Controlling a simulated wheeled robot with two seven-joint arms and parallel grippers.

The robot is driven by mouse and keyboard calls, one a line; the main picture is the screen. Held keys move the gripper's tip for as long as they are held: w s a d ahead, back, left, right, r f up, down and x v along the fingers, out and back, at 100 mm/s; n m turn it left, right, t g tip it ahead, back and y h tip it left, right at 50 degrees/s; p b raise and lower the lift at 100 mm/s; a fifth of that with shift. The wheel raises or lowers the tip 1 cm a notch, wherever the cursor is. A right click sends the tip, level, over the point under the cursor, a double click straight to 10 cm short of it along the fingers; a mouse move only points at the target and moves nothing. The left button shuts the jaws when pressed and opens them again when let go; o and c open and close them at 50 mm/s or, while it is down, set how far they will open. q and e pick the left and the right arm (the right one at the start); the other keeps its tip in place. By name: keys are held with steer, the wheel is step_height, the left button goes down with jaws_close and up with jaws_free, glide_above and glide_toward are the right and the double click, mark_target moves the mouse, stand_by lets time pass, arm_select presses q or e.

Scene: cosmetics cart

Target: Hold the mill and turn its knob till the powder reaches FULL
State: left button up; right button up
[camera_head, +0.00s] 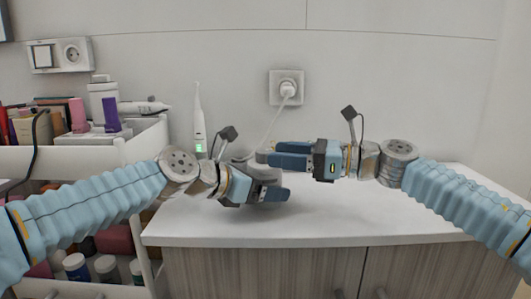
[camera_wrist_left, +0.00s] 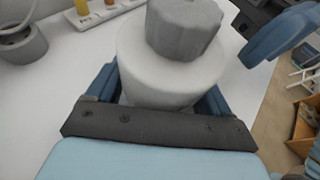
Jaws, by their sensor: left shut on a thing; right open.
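The mill shows large in the left wrist view, with a white round body (camera_wrist_left: 165,72) and a grey faceted knob (camera_wrist_left: 185,25) on top. My left gripper (camera_wrist_left: 160,95) is shut around the white body. In the head view my left gripper (camera_head: 272,192) is low over the counter, and the mill is mostly hidden there by the grippers. My right gripper (camera_head: 276,154) is open and reaches in from the right at about knob height. In the left wrist view, a blue finger of it (camera_wrist_left: 280,35) is beside the knob, with a gap. I cannot see the powder or a FULL mark.
The white counter (camera_head: 360,215) is clear to the right. A white device (camera_head: 199,122) with a green light stands behind my left arm. A plugged cord (camera_head: 287,90) hangs on the wall. A cart (camera_head: 85,155) with bottles and boxes stands at the left.

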mark_target(266, 150)
steer(key=x, duration=0.4)
steer(key=shift+a, duration=0.15)
steer(key=c, duration=1)
steer(key=shift+o, duration=0.2)
steer(key=shift+w+a+f+n+g, duration=0.15)
steer(key=shift+n+g, duration=0.25)
steer(key=shift+g, duration=0.4)
steer(key=shift+n+g+y, duration=0.3)
steer(key=shift+n+g, duration=0.5)
steer(key=shift+g, duration=0.4)
steer(key=shift+n+g, duration=1.1)
steer(key=shift+g, duration=0.6)
